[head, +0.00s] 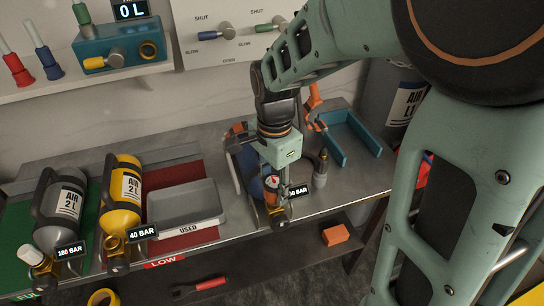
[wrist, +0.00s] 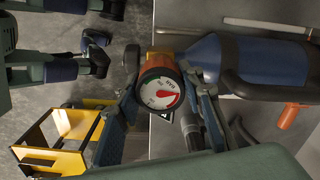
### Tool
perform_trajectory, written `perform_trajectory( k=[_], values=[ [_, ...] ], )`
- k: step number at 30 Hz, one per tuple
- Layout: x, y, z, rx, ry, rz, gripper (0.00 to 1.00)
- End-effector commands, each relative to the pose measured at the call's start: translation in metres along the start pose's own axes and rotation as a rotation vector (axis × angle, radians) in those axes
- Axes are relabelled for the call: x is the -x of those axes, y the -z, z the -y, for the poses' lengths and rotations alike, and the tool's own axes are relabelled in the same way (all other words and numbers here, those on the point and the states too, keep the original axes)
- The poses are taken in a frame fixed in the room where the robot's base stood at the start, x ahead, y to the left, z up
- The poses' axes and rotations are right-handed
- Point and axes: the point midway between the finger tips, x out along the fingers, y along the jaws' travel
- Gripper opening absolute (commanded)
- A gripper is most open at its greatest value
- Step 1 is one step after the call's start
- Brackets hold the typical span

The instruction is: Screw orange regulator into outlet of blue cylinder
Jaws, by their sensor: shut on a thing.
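The blue cylinder (head: 252,184) lies on the bench, partly hidden by my arm in the head view. In the wrist view its blue body (wrist: 250,60) lies at the upper right, its valve end facing left. The orange regulator (wrist: 172,58), with a round white-and-red gauge (wrist: 160,92), is at that valve end. My gripper (wrist: 163,112) is shut on the regulator, one finger on each side of the gauge. In the head view my gripper (head: 274,190) is at the cylinder's front end. The outlet is hidden, so I cannot tell whether the threads are engaged.
A grey cylinder (head: 60,212) and a yellow cylinder (head: 122,205) lie at left, beside a grey USED tray (head: 185,205). A teal holder (head: 352,140) stands at the right. An orange block (head: 335,235) lies on the lower shelf, below the bench's front edge.

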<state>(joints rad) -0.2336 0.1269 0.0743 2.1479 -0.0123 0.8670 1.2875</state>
Motion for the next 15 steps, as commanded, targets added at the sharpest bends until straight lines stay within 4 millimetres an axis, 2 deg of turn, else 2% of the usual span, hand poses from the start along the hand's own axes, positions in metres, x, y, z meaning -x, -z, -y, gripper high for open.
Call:
perform_trajectory(
  k=[3, 10, 11, 15],
  values=[
    [0.0004, 0.0004, 0.0001, -0.064, 0.001, -0.001, 0.01],
    [0.0006, 0.0006, -0.0001, -0.075, 0.000, -0.001, 0.01],
    [0.0006, 0.0006, -0.0001, -0.075, 0.000, -0.001, 0.39],
    [0.0005, 0.0005, -0.0001, -0.074, 0.000, -0.001, 0.54]
  ],
)
